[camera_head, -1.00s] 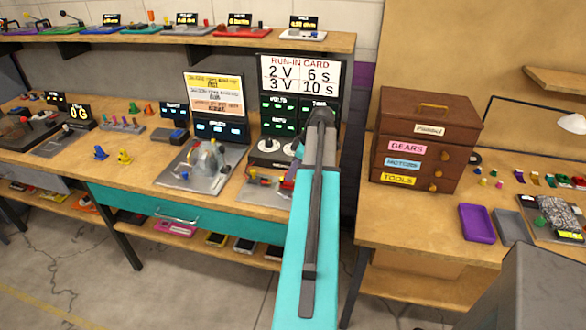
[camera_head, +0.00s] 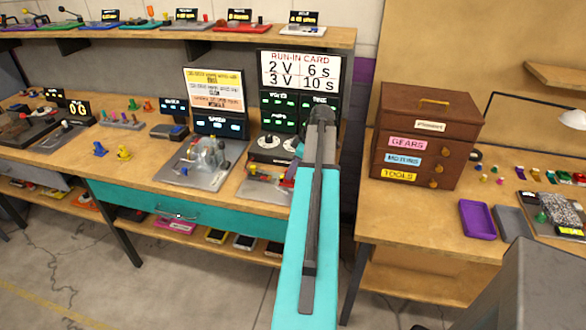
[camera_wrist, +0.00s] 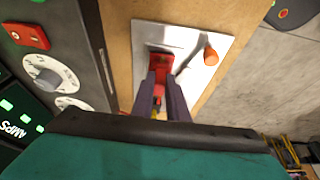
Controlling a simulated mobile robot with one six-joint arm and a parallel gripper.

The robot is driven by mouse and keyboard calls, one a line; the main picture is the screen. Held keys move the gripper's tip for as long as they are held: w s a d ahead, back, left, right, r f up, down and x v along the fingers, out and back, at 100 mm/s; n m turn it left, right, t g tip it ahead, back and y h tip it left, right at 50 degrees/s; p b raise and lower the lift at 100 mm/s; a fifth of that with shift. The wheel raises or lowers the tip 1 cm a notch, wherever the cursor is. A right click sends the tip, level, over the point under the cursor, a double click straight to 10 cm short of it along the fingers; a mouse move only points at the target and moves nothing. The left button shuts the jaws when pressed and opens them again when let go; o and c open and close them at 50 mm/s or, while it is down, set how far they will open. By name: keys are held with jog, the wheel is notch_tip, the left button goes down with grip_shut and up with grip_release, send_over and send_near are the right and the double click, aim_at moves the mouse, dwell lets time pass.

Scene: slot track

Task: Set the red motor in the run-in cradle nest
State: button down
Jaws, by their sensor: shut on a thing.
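My gripper (camera_wrist: 164,92) is shut on the red motor (camera_wrist: 159,101) in the wrist view. The motor's red body shows between the dark fingers and reaches up the picture past their tips. It is over the silver plate of the run-in cradle (camera_wrist: 190,42), which has an orange knob (camera_wrist: 211,55) to the right. The nest is mostly hidden beneath the motor, so I cannot tell whether the motor touches it. In the head view the cradle plate (camera_head: 257,188) shows left of my teal arm, which hides part of it.
A unit with white dials (camera_wrist: 52,75) stands close to the left of the cradle. The run-in card (camera_head: 300,77) is behind it. A silver-plated stand (camera_head: 190,175) is to the left. A brown drawer chest (camera_head: 425,140) is on the right-hand table.

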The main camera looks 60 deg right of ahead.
jog(key=shift+f, duration=0.15)
jog(key=c, duration=1.7)
grip_release()
jog(key=shift+o, duration=0.2)
jog(key=shift+b+v, duration=0.3)
jog(key=shift+v, duration=0.65)
jog(key=b+v, duration=0.2)
jog(key=v, duration=1)
